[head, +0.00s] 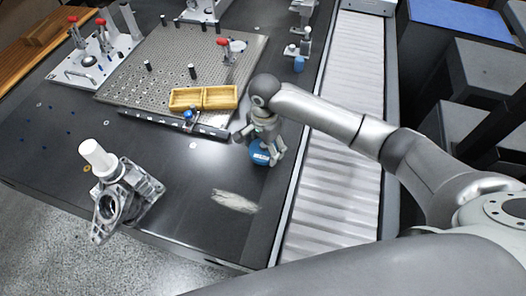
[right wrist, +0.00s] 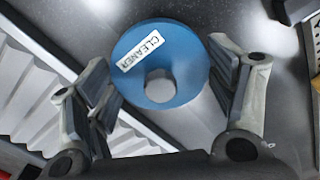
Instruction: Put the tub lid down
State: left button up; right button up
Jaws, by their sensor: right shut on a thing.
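The tub lid (right wrist: 185,48) is a round blue disc with a white CLEANER label and a grey round knob. In the right wrist view it lies between the two fingers of my right gripper (right wrist: 172,85), which is shut on it. In the head view my right gripper (head: 264,146) points down, with the blue lid (head: 258,155) showing under and between its fingers, over the dark table near its right edge. The gap between lid and table is hard to judge. No separate open tub can be made out. My left gripper is not in view.
A roller conveyor (head: 325,190) runs along the table's right side. A yellow two-part tray (head: 187,99) sits on the perforated plate (head: 150,75), with a dark bar in front. A metal casting (head: 118,200) stands front left. A pale rag-like patch (head: 235,201) lies front right; dark table between is clear.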

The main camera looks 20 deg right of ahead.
aim_at(263, 152)
jog(key=shift+w+f, duration=0.3)
jog(key=shift+f, duration=0.05)
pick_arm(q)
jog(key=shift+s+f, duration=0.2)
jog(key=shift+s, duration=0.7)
pick_arm(e)
jog(key=shift+w+f, duration=0.1)
jog(key=shift+f, duration=1.55)
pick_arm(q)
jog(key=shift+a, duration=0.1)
pick_arm(e)
jog(key=o, duration=1.1)
jog(key=shift+f, duration=0.1)
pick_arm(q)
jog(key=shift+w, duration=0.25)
pick_arm(e)
jog(key=shift+r, duration=0.2)
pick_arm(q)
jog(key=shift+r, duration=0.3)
pick_arm(e)
notch_tip(263, 152, up, 12)
jog(key=shift+f, duration=0.1)
